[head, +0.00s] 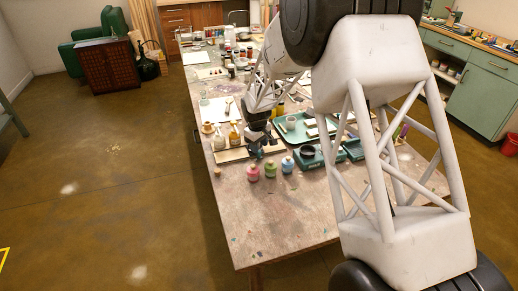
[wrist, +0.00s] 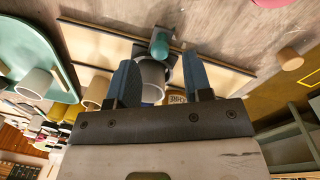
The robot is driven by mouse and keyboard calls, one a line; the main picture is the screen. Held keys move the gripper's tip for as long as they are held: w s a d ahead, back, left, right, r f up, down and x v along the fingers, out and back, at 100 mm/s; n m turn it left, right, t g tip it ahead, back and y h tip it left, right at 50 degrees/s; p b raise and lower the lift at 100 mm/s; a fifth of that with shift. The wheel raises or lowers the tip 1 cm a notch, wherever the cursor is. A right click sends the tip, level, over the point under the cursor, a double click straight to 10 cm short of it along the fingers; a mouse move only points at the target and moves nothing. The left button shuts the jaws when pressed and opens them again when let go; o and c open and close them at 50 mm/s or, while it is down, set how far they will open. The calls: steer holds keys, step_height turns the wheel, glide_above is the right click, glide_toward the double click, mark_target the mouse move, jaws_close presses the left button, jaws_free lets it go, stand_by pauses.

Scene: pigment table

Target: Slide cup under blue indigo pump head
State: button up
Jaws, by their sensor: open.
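In the wrist view my gripper (wrist: 160,78) is open. A pale grey cup (wrist: 152,78) shows between its two blue fingers, close to the left finger with a gap on the right. A teal-blue rounded piece (wrist: 160,42) shows just beyond the cup; I cannot tell if it is the indigo pump head. In the head view my gripper (head: 263,150) is low over the table at the right end of the wooden board (head: 232,155). The cup between the fingers and any blue pump there are hidden or too small to tell.
Amber pump bottles (head: 234,135) stand on the board left of my gripper. Pink (head: 253,173), green (head: 270,168) and blue (head: 287,164) jars stand in front. A green tray (head: 284,131) with a white cup (head: 291,123) lies behind right. The table's front is clear.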

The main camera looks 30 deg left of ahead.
steer(key=shift+s+r, duration=0.2)
steer(key=shift+r, duration=2.35)
